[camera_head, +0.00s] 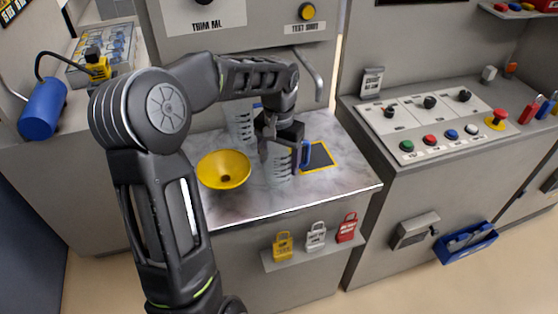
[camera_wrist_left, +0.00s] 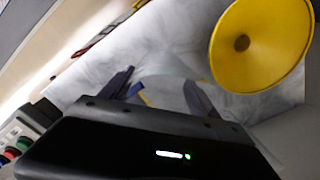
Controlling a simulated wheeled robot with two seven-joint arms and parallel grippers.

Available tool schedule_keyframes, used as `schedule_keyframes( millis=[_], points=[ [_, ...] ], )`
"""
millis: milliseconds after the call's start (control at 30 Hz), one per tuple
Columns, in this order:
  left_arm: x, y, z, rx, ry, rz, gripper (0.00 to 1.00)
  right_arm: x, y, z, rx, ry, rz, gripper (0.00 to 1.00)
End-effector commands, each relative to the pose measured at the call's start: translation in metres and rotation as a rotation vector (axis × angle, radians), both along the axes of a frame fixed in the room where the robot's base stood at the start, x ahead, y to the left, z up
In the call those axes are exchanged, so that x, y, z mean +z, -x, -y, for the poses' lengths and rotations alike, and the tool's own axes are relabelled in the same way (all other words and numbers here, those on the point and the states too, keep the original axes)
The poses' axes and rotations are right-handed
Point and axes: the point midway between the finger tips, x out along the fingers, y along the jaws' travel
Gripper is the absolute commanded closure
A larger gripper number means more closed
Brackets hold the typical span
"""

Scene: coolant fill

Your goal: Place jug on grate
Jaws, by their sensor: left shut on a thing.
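The jug (camera_head: 281,168) is clear, with dark graduation marks and a blue handle (camera_head: 306,154). My left gripper (camera_head: 284,150) is shut on the jug from above, over the marble worktop. Whether the jug's base touches the worktop is hard to tell. The grate (camera_head: 320,156) is a dark square with a yellow border, just right of the jug, its left part hidden behind the handle. In the left wrist view my left gripper (camera_wrist_left: 158,95) has the faint, see-through jug (camera_wrist_left: 166,68) between its fingers. My right gripper is in neither view.
A yellow funnel (camera_head: 222,170) stands left of the jug and shows large in the wrist view (camera_wrist_left: 285,40). Another clear graduated vessel (camera_head: 240,122) stands behind, partly hidden by my arm. A control panel (camera_head: 430,122) is to the right.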

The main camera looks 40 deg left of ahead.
Motion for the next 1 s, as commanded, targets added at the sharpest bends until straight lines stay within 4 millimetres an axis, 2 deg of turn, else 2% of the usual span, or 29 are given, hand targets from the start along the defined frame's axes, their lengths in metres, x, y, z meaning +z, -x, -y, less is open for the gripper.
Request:
schedule_keyframes(
  millis=[100, 467, 500, 733, 1000],
  points=[
    [-0.0076, 0.0000, 0.0000, 0.001, 0.001, 0.001, 0.71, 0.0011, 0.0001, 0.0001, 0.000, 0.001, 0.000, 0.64],
    [-0.0124, -0.0002, -0.0001, 0.001, 0.000, 0.002, 0.71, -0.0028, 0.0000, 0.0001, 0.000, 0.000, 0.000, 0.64],
    [-0.0109, -0.0002, -0.0002, 0.001, 0.000, 0.001, 0.26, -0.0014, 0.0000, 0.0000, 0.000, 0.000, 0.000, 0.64],
    [-0.0107, -0.0001, -0.0002, 0.001, 0.000, 0.001, 0.07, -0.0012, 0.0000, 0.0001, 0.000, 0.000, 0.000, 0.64],
    [-0.0094, -0.0001, -0.0002, 0.001, 0.000, 0.001, 0.07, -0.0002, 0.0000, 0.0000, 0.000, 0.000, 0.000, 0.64]
  ],
)
